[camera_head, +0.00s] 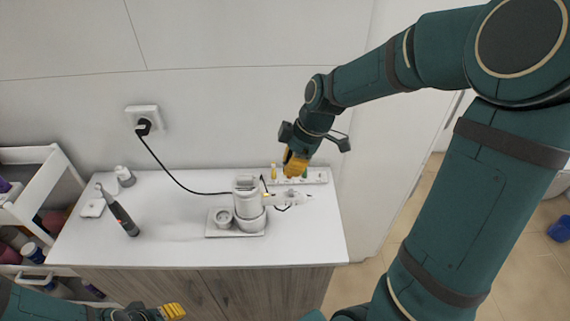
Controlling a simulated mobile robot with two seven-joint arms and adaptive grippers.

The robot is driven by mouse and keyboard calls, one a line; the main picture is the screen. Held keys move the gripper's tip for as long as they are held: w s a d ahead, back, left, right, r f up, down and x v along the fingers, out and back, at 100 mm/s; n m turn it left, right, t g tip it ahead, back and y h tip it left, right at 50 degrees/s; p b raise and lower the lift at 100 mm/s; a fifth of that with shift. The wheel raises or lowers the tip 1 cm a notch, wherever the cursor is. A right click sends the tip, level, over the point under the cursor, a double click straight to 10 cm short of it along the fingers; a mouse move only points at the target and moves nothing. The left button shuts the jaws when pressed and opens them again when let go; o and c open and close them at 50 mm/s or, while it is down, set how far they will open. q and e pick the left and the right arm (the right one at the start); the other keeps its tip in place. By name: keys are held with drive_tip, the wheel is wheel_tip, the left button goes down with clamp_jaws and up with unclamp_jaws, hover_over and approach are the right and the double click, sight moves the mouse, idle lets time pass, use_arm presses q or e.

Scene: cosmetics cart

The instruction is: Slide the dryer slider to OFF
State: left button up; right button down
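A white dryer (246,186) stands on a white base (236,231) in the middle of the cabinet top, with a pale part reaching out to its right. Its slider is too small to make out, so its position does not show. My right gripper (295,164) has yellow fingers. It points down above the back right of the cabinet, behind and to the right of the dryer, and looks apart from it. Its fingers look close together, but their gap is not clear. My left gripper (173,311) is low at the bottom edge, in front of the cabinet, away from the dryer.
A black cord runs from the wall socket (143,118) to the dryer. A white tray (316,176) with small coloured items lies under my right gripper. A white shelf cart (57,165) is far left.

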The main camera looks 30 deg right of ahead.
sight(285, 192)
use_arm(q)
drive_tip(key=shift+s+f, duration=0.1)
drive_tip(key=shift+f, duration=0.15)
use_arm(e)
drive_tip(key=x, duration=0.8)
drive_tip(key=shift+s, duration=0.1)
use_arm(q)
drive_tip(key=shift+f+b, duration=0.1)
drive_tip(key=shift+b, duration=0.2)
use_arm(e)
drive_tip(key=shift+s+d+f+b, duration=0.15)
drive_tip(key=shift+s+d+b, duration=0.25)
drive_tip(key=shift+d+b, duration=0.2)
drive_tip(key=shift+s+d, duration=0.15)
drive_tip(key=shift+d, duration=0.1)
use_arm(q)
drive_tip(key=shift+f, duration=0.7)
